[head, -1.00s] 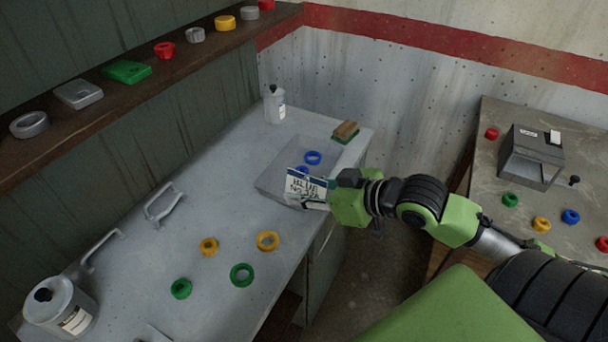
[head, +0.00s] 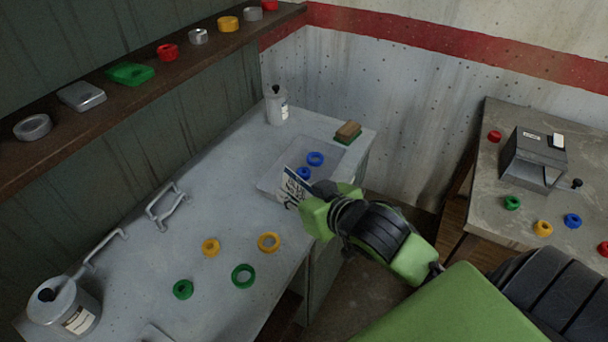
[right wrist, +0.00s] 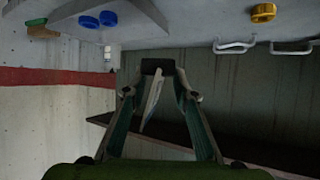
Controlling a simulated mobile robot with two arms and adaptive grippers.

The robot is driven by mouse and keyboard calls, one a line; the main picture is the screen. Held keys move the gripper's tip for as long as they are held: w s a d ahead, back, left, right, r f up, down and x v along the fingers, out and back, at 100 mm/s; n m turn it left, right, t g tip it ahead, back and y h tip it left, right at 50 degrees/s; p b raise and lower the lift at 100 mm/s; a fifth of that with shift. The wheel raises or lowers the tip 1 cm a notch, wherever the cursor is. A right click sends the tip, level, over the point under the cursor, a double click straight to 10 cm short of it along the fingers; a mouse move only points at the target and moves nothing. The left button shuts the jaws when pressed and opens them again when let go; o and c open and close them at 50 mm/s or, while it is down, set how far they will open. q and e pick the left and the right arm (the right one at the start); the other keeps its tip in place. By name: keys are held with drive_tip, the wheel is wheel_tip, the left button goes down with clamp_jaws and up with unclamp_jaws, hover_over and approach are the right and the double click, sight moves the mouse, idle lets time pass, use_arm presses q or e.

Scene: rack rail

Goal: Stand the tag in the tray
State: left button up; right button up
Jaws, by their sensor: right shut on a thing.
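The tag (head: 293,187) is a white card with dark lettering. My right gripper (head: 303,201) is shut on it and holds it upright, slightly tilted, at the near front edge of the tray. In the right wrist view the tag (right wrist: 152,98) stands between the two fingers of the gripper (right wrist: 155,95). The tray (head: 338,160) is shallow and grey and holds two blue rings (head: 315,158). I cannot tell whether the tag touches the tray. My left gripper is not in view.
A brush (head: 348,131) lies by the tray's far corner, and a white bottle (head: 277,108) stands behind it. Yellow and green rings (head: 243,275) lie on the counter at the front. Bent metal handles (head: 165,205) stick up at left. A shelf (head: 135,95) runs above.

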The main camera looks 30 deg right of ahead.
drive_tip(key=shift+w+a+r+m, duration=0.1)
drive_tip(key=shift+a+r+m, duration=0.1)
drive_tip(key=shift+r+m, duration=0.1)
drive_tip(key=shift+w+d+f, duration=0.1)
drive_tip(key=shift+w, duration=0.15)
drive_tip(key=w+d+f, duration=0.1)
drive_tip(key=w+f, duration=0.2)
drive_tip(key=w+d+f+p, duration=0.1)
drive_tip(key=w+d+f, duration=0.1)
drive_tip(key=w+f, duration=0.1)
drive_tip(key=w+d+f+p, duration=0.1)
drive_tip(key=w+d+f, duration=0.1)
drive_tip(key=w, duration=0.3)
drive_tip(key=shift+w+d+f, duration=0.15)
drive_tip(key=shift+d+f, duration=0.1)
drive_tip(key=shift+f, duration=0.15)
drive_tip(key=shift+w+d+f, duration=0.2)
drive_tip(key=shift+w+f, duration=0.15)
drive_tip(key=shift+f, duration=0.15)
wheel_tip(320, 180, down, 2)
drive_tip(key=shift+f+p, duration=0.15)
drive_tip(key=shift+p, duration=0.3)
drive_tip(key=shift+f, duration=0.35)
